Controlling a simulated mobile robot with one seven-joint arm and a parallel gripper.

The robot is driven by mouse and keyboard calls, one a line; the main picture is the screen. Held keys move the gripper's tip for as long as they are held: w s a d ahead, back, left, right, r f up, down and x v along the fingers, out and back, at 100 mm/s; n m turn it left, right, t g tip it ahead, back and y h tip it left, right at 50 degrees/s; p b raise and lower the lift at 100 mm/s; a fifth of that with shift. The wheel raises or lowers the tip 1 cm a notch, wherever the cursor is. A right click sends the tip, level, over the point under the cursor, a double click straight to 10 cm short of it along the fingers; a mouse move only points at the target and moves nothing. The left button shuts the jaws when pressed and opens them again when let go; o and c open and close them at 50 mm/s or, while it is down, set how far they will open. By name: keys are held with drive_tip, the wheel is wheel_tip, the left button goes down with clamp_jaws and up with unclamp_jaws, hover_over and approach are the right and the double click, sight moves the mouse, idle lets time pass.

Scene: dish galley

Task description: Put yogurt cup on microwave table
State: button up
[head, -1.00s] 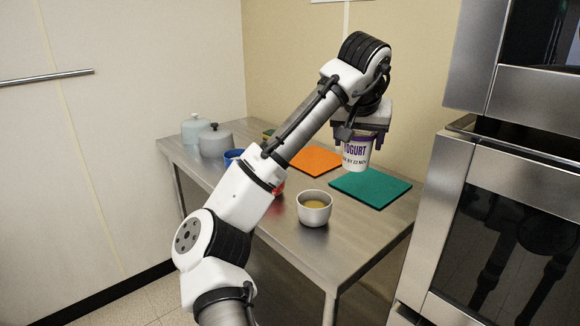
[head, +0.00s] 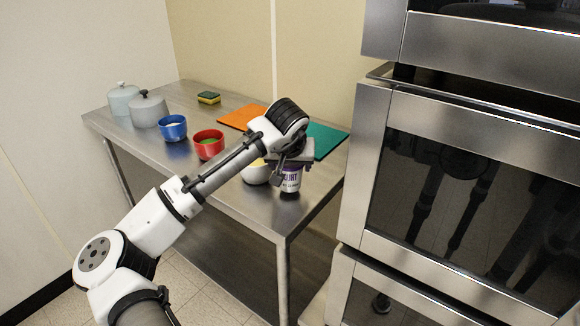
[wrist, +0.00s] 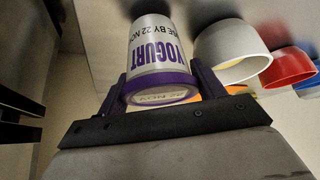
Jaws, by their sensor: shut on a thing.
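The yogurt cup (head: 290,180) is white with purple lettering and a purple band. My gripper (head: 289,166) is shut on it near the front right corner of the steel table (head: 225,188). The wrist view shows the cup (wrist: 158,60) between the two fingers of my gripper (wrist: 161,88), with its purple-rimmed end close to the palm. I cannot tell whether the cup's far end touches the table or hangs just above it. No microwave is clearly identifiable.
A white bowl (head: 256,174) is close beside the held cup. A red bowl (head: 208,145), a blue bowl (head: 173,128), two lidded pots (head: 149,110), a sponge (head: 209,97), an orange mat (head: 240,116) and a green mat (head: 328,139) lie farther back. A steel oven stack (head: 460,180) stands right.

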drive_tip(key=shift+f, duration=0.6)
drive_tip(key=shift+f, duration=0.2)
drive_tip(key=o, duration=0.8)
drive_tip(key=shift+r, duration=0.1)
drive_tip(key=shift+r, duration=0.15)
drive_tip(key=b+v, duration=0.2)
drive_tip(key=v, duration=1)
